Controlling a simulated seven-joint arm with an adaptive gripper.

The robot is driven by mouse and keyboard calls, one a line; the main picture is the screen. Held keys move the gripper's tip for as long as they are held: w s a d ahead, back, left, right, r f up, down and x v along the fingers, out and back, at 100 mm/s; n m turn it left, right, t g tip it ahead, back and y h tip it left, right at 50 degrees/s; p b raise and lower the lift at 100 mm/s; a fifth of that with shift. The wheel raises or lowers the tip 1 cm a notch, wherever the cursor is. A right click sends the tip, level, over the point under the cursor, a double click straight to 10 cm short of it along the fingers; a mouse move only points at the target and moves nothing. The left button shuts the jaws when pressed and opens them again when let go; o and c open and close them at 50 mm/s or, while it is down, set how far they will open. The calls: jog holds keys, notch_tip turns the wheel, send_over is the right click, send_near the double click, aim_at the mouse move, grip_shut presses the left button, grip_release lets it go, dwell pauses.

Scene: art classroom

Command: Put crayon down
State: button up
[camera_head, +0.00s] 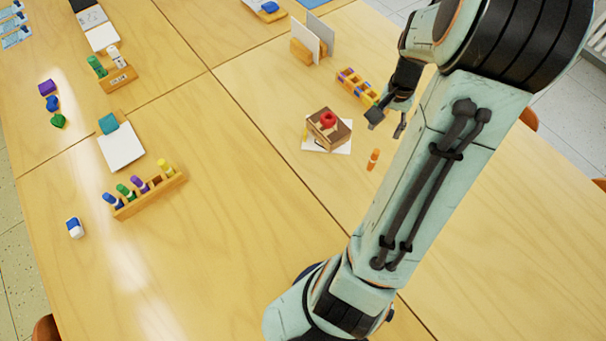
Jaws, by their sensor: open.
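An orange crayon (373,159) is on the table, just right of a white sheet (342,147). It looks upright. My gripper (387,124) is open and empty, with its fingers pointing down. In the picture it is just above and to the right of the orange crayon and apart from it. A wooden holder (356,86) with several coloured pieces stands behind my gripper, partly hidden by it.
Upright cards (312,40) stand farther back. A wooden rack (150,196) of several markers is at left. The table (240,170) is clear between them.

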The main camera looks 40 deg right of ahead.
jog(key=w+a+r+n, duration=0.1)
jog(key=a+r+n, duration=0.3)
jog(key=a, duration=0.5)
jog(key=w+a+r+n, duration=0.1)
jog(key=a+r+n, duration=0.25)
jog(key=a, duration=0.55)
jog(key=s+a+r+n, duration=0.1)
jog(key=s+a+n, duration=0.5)
jog(key=a, duration=0.5)
jog(key=shift+s+r+y, duration=0.3)
jog(key=shift+s+y, duration=0.1)
jog(key=shift+s, duration=0.6)
